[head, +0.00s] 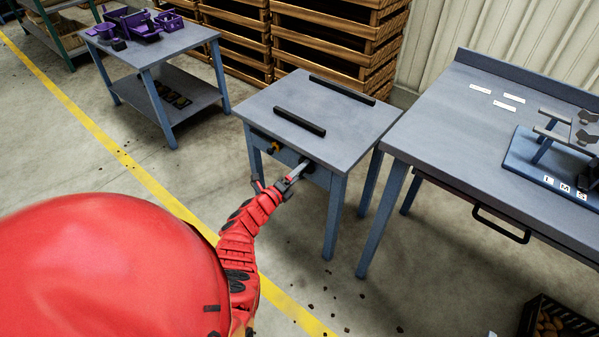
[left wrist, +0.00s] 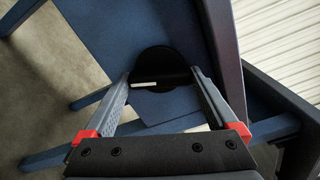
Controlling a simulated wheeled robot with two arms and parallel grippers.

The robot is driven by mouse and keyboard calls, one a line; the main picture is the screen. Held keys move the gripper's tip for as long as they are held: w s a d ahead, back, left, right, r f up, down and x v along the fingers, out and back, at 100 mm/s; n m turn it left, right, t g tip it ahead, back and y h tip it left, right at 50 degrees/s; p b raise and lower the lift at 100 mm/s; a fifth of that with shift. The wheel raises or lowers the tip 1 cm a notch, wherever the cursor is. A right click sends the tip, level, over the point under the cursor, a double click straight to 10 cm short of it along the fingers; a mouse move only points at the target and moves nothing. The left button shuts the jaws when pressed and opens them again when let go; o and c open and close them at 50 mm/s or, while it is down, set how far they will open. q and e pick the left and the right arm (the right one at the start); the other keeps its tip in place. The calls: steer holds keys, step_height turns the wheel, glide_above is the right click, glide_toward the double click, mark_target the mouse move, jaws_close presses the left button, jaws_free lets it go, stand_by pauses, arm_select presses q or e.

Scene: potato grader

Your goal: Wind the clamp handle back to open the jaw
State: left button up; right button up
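The clamp shows on the small blue-grey table (head: 355,112) in the middle of the head view. Two dark parallel jaw bars lie on its top, one near (head: 300,121) and one far (head: 342,89), with a wide gap between them. My left gripper (head: 302,167) is at the table's front apron. In the left wrist view, its two fingers stand wide apart (left wrist: 162,76), on either side of a round black handle disc (left wrist: 166,68) with a pale bar across it. I cannot tell whether the fingertips touch the disc. My right gripper is out of view.
An orange-and-black knob (head: 273,147) sits on the same apron, left of my gripper. A bench (head: 440,110) with a drawer handle (head: 501,224) stands right. A cart (head: 175,42) with purple bins is back left. Wooden crates (head: 325,45) are stacked behind. Dark bits litter the floor.

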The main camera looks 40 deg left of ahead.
arm_select(q)
steer(key=shift+c, duration=1.4)
steer(key=shift+f, duration=0.1)
steer(key=shift+n, duration=10.7)
steer(key=o, duration=1)
